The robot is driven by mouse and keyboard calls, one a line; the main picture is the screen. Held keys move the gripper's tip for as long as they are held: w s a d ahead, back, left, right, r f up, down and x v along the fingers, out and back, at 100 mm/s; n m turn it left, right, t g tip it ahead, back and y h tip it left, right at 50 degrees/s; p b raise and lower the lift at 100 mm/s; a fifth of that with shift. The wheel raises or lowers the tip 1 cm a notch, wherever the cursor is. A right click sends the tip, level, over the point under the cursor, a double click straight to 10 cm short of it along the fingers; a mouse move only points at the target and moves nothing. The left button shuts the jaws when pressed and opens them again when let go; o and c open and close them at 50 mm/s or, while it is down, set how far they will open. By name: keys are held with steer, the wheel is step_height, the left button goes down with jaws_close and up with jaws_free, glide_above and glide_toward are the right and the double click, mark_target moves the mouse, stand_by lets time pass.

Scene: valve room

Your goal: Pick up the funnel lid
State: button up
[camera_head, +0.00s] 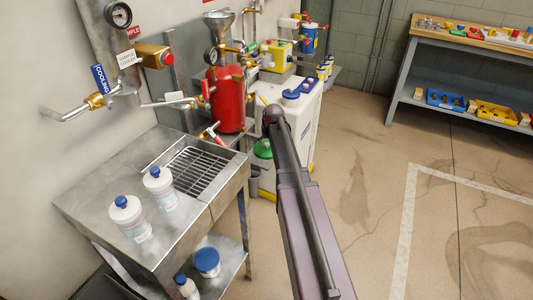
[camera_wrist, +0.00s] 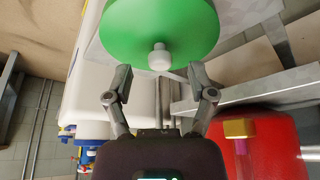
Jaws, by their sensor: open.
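A green round lid (camera_wrist: 155,25) with a small white knob (camera_wrist: 159,57) fills the top of the wrist view; I take it to be the funnel lid. In the head view a green piece (camera_head: 263,149) shows low beside the steel bench, partly hidden by my arm. My gripper (camera_wrist: 160,86) is open and empty. Its two fingers are spread on either side of the knob's line, with the knob a little beyond the tips in the picture. I cannot tell the depth gap. In the head view my arm hides the gripper.
A steel bench (camera_head: 95,205) with white blue-capped bottles (camera_head: 130,218) stands at left. A red vessel (camera_head: 228,98) with a metal funnel (camera_head: 219,24) and valves is behind it. White containers (camera_head: 303,115) stand beyond my arm. The floor (camera_head: 380,200) at right is clear.

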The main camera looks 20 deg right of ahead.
steer(key=shift+b+x, duration=0.75)
steer(key=shift+x, duration=0.35)
jaws_close()
